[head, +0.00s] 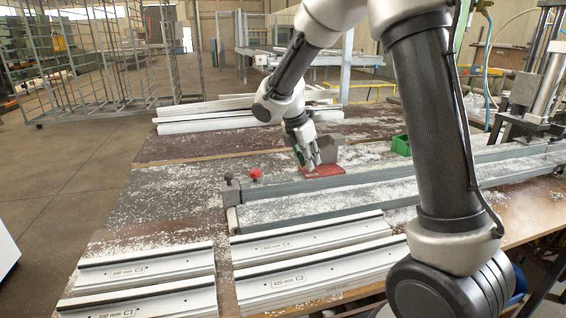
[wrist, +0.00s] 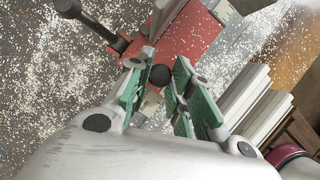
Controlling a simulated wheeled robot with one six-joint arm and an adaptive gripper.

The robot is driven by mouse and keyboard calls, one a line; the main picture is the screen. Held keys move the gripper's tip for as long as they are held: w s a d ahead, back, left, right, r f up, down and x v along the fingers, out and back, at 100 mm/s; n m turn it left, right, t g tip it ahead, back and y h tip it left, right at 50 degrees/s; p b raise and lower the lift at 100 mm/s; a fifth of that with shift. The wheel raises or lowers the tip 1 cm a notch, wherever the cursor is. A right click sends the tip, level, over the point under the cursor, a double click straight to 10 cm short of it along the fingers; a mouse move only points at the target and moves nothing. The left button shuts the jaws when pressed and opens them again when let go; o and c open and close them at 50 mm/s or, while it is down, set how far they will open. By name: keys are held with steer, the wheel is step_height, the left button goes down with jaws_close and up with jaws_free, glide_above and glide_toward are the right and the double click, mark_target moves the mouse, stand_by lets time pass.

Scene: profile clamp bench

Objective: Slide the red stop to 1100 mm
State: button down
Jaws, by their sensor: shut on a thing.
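The red stop (head: 323,171) sits on the long grey rail (head: 380,178), a flat red plate with a grey upright block behind it. In the wrist view its red plate (wrist: 190,36) fills the top middle, with a round black knob (wrist: 161,75) at its near side. My gripper (head: 308,164) is low over the left part of the stop. In the wrist view the green-padded fingers of my gripper (wrist: 158,84) stand on both sides of the knob and are shut on it. No scale marks are readable, so the stop's millimetre position cannot be told.
A small red knob (head: 255,173) stands at the rail's left end. White labelled profiles (head: 310,275) lie in front, and more white profiles (head: 205,122) lie behind. A green bin (head: 401,145) stands right of the stop. White chips cover the bench.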

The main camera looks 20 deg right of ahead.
steer(key=d, duration=1.8)
steer(key=c, duration=1.3)
jaws_free()
steer(key=shift+r, duration=0.1)
steer(key=v, duration=1.2)
steer(key=shift+s+a, duration=0.1)
